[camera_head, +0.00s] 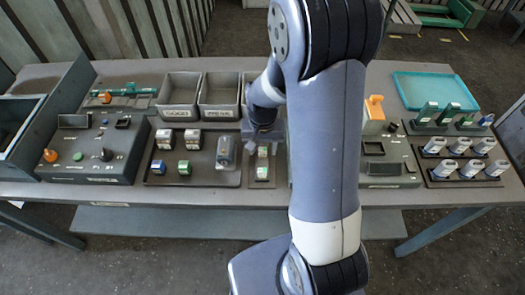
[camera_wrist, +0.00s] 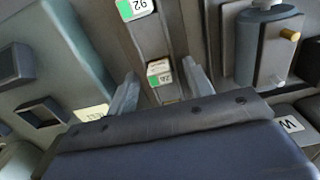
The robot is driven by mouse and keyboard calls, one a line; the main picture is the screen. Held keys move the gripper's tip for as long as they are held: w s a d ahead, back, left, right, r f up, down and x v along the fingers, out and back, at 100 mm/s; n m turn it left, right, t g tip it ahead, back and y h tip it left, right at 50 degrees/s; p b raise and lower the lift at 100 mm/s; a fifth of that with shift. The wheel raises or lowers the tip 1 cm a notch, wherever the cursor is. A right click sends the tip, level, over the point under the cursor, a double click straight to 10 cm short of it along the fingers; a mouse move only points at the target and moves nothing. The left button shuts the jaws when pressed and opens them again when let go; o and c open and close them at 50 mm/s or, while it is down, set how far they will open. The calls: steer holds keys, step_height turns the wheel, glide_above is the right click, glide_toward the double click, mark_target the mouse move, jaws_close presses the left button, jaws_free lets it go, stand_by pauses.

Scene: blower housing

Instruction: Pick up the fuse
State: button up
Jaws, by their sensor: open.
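Two small blocks with white-and-green labels, which look like fuses, sit in a narrow grey holder in the middle of the bench. In the head view, the nearer fuse (camera_head: 262,172) is clear and the farther one (camera_head: 262,152) is just below my gripper (camera_head: 263,136). In the wrist view, one fuse (camera_wrist: 160,72) lies between the two fingers of my gripper (camera_wrist: 158,80), with a gap on each side. The other fuse (camera_wrist: 137,8) is at the top edge. My gripper is open and empty. Whether its fingertips are level with the fuse is unclear.
A tray (camera_head: 205,180) with several blocks and a grey cylindrical part (camera_head: 226,150) stands close left of the holder. Open bins (camera_head: 180,92) stand behind. A control box (camera_head: 95,165) is left. Racks (camera_head: 465,178) and a teal tray (camera_head: 435,88) are right.

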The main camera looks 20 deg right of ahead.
steer(key=shift+f, duration=0.2)
steer(key=shift+c, duration=0.6)
steer(key=c, duration=0.7)
steer(key=shift+r, duration=0.1)
steer(key=shift+c, duration=0.2)
